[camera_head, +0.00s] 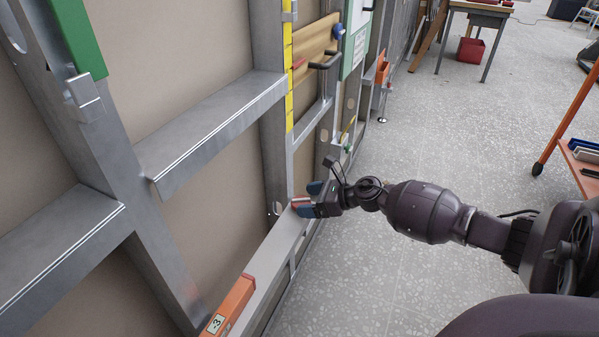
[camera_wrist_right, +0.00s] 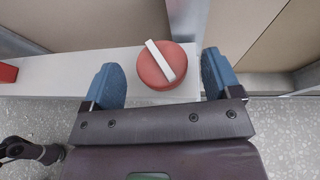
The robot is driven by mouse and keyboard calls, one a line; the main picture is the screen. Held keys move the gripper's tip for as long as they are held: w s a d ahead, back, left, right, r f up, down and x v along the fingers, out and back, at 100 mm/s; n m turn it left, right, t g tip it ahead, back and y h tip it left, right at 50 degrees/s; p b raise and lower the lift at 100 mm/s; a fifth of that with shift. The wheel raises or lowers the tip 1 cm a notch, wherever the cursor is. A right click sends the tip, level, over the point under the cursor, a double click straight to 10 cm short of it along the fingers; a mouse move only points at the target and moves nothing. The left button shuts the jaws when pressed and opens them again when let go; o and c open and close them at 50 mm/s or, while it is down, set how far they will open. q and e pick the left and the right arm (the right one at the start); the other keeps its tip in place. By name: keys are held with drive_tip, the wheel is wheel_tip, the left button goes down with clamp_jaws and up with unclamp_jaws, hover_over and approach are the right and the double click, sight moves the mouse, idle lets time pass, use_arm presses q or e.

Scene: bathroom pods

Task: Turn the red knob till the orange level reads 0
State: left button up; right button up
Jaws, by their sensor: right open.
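The red knob (camera_wrist_right: 161,68) is round with a pale raised bar across its top. It sits on the white ledge (camera_wrist_right: 62,65) in the right wrist view, between the two blue fingers of my right gripper (camera_wrist_right: 166,80). The fingers are open, with a gap on each side of the knob. In the head view my right gripper (camera_head: 307,198) reaches the ledge, and the knob (camera_head: 299,202) shows only in part. The orange level (camera_head: 231,308) lies on the ledge at bottom centre, and its display reads -3. My left gripper is not in view.
A grey metal wall frame with vertical and horizontal beams (camera_head: 211,120) stands at left. The terrazzo floor (camera_head: 400,270) is open to the right. An orange-framed cart (camera_head: 567,125) stands at far right, and a red bin (camera_head: 470,50) stands at the back.

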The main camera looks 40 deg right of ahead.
drive_tip(key=shift+x, duration=1.25)
drive_tip(key=shift+r, duration=0.1)
drive_tip(key=c, duration=0.9)
